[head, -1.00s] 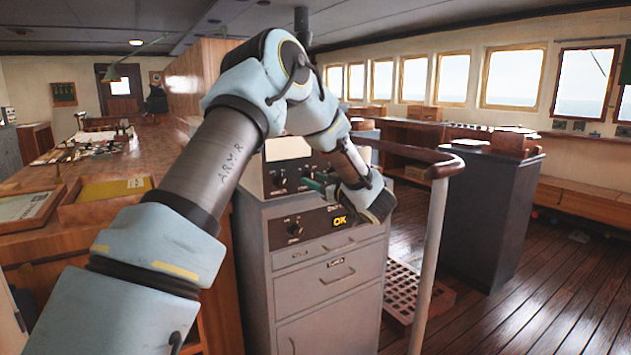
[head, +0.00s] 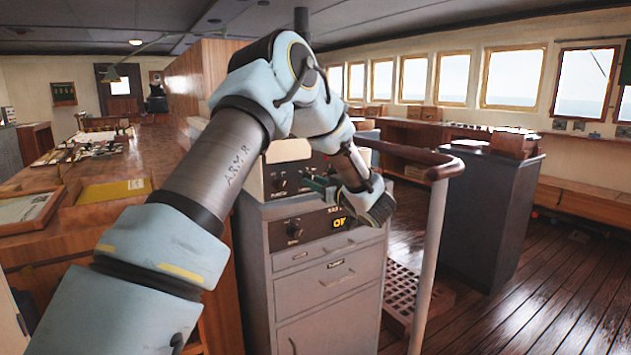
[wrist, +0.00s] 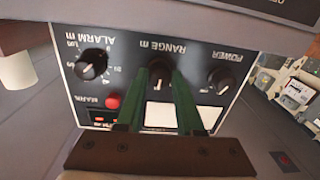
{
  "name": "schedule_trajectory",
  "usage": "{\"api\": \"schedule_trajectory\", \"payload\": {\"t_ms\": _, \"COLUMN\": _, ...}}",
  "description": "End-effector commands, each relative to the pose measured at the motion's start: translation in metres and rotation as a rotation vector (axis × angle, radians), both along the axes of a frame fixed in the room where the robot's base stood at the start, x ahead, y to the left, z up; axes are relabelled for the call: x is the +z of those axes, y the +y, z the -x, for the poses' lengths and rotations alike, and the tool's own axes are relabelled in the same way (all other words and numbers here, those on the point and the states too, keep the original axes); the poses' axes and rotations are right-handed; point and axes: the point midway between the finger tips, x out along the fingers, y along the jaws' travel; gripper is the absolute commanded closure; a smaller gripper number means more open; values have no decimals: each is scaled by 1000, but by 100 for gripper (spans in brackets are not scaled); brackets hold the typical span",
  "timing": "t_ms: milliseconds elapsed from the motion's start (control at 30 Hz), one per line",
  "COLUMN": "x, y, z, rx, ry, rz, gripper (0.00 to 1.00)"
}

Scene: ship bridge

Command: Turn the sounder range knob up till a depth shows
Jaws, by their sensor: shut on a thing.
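The sounder's black panel fills the middle of the wrist view, its lettering upside down. The range knob (wrist: 159,70) sits under the label RANGE m, between the alarm knob (wrist: 91,64) and the power knob (wrist: 220,80). My gripper (wrist: 163,80) has its two green fingers shut on the range knob, and their tips hide its sides. In the head view my gripper (head: 318,186) reaches the sounder (head: 281,184) from the right, and my wrist hides part of the panel. I cannot make out a depth reading in either view.
A red button (wrist: 113,100) and pale squares lie below the knobs. The sounder stands on a grey drawer cabinet (head: 325,310). A wooden handrail on a white post (head: 431,260) stands close right of my wrist. A chart table (head: 150,165) lies to the left.

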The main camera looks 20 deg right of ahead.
Motion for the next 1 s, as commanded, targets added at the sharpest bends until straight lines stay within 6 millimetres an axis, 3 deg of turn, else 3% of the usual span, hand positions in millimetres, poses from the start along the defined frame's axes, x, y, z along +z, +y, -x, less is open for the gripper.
{"api": "schedule_trajectory", "payload": {"t_ms": 600, "x": 2, "y": -1, "z": 1, "rx": -2, "ry": 140, "rz": -476, "gripper": 100}}
{"api": "schedule_trajectory", "payload": {"t_ms": 1000, "x": 0, "y": 0, "z": 1, "rx": -1, "ry": 188, "rz": -644, "gripper": 100}}
